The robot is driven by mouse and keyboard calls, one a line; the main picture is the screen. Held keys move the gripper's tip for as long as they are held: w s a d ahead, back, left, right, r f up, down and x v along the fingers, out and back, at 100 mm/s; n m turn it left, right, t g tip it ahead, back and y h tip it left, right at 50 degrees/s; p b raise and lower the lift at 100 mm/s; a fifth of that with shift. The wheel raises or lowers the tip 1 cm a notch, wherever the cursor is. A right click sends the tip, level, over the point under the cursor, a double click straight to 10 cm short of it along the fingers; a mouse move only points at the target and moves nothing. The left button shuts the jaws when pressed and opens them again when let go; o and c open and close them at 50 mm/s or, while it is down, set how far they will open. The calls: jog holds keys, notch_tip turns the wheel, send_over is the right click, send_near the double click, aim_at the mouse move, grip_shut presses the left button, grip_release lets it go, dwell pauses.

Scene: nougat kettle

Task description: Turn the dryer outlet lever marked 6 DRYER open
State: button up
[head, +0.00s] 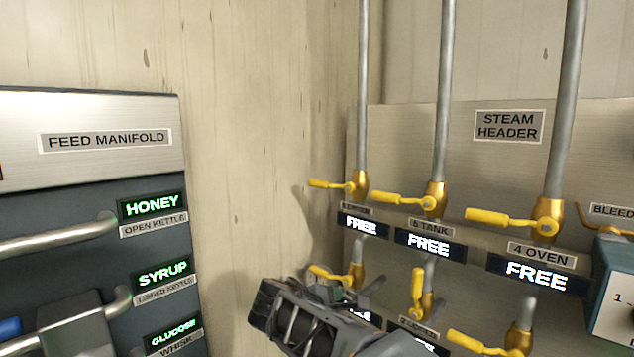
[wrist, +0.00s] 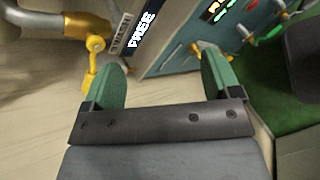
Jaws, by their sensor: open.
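The top left steam valve has a yellow lever (head: 335,185) pointing left, crosswise to its upright pipe. The small label (head: 356,210) under it is too blurred to read surely; its neighbours read 5 TANK and 4 OVEN, so this looks like 6 DRYER. In the head view my gripper (head: 305,315) is below this lever and partly covers the lower valves. In the wrist view my gripper (wrist: 160,78) is open, its green fingers apart with nothing between.
The 5 TANK lever (head: 403,199) and 4 OVEN lever (head: 500,218) stand to the right, also pointing left. Lower levers (head: 330,276) sit close by my gripper. The feed manifold (head: 90,140) is at left. Bare wall (head: 250,150) lies between the panels.

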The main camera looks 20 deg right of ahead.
jog(key=w+a+r+n+t+h, duration=0.2)
jog(key=w+r+n+h, duration=0.3)
jog(key=w+r, duration=0.3)
jog(key=n+t+h+p, duration=0.2)
jog(key=n+t+h, duration=0.2)
jog(key=n+h, duration=0.1)
send_near(317, 183)
jog(key=p+x, duration=0.4)
jog(key=x, duration=0.7)
